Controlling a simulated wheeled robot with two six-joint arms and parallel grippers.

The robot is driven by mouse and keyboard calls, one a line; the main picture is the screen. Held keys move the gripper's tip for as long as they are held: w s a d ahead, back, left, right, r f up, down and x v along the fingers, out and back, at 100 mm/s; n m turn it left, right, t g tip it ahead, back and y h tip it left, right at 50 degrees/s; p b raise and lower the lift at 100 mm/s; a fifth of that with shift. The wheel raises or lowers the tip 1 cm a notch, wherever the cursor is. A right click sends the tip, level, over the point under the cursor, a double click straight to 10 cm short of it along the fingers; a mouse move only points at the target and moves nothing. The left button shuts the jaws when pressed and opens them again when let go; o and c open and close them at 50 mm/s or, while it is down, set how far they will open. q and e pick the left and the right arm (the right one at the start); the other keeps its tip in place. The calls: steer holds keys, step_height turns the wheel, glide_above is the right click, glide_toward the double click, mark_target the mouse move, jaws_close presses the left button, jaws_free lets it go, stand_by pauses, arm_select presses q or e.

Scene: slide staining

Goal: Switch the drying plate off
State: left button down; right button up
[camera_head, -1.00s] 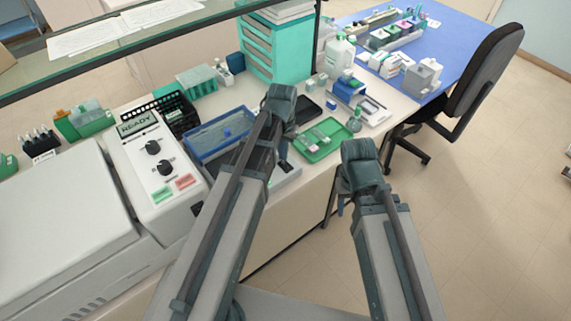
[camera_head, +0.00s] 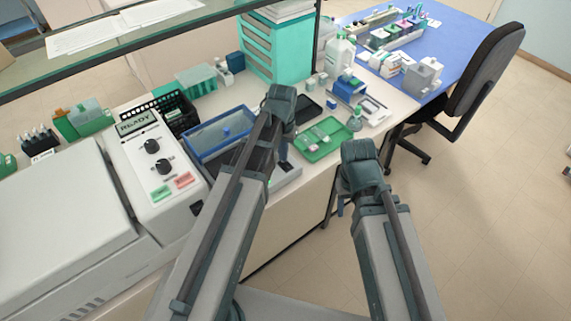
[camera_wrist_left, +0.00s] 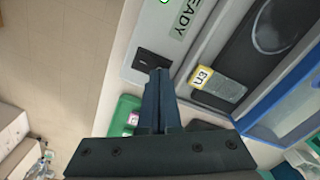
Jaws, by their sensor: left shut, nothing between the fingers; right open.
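The drying plate is a pale grey device with a dark top, mostly hidden behind my left arm in the head view, where its near corner (camera_head: 288,180) shows. In the left wrist view its grey casing (camera_wrist_left: 143,30) carries a display reading "READY" (camera_wrist_left: 184,18), a lit green mark at the top edge and a black switch (camera_wrist_left: 155,62). My left gripper (camera_head: 283,155) is shut and empty. In the wrist view its fingertips (camera_wrist_left: 160,72) overlap the switch's lower edge; I cannot tell whether they touch. My right gripper (camera_head: 343,200) is open, out in front of the bench.
A glass slide with a yellow label (camera_wrist_left: 201,76) lies at the dark plate. A blue-rimmed tray (camera_head: 218,135), a green tray (camera_head: 322,148) and a black tray (camera_head: 306,106) stand close by. A large machine (camera_head: 150,165) is at left.

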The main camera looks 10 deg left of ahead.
arm_select(q)
steer(key=shift+f+b, duration=0.5)
steer(key=shift+r, duration=0.1)
step_height(320, 180, up, 7)
steer(key=p, duration=0.7)
stand_by(0.4)
steer(key=s+d+f+m+y+b, duration=0.1)
steer(key=s+d+f+m+b, duration=0.1)
steer(key=s+d, duration=0.8)
steer(key=s+f+b, duration=0.1)
steer(key=s, duration=0.3)
steer(key=shift+s+d+f, duration=0.15)
steer(key=shift+d+f, duration=0.05)
steer(key=shift+d, duration=0.05)
stand_by(1.2)
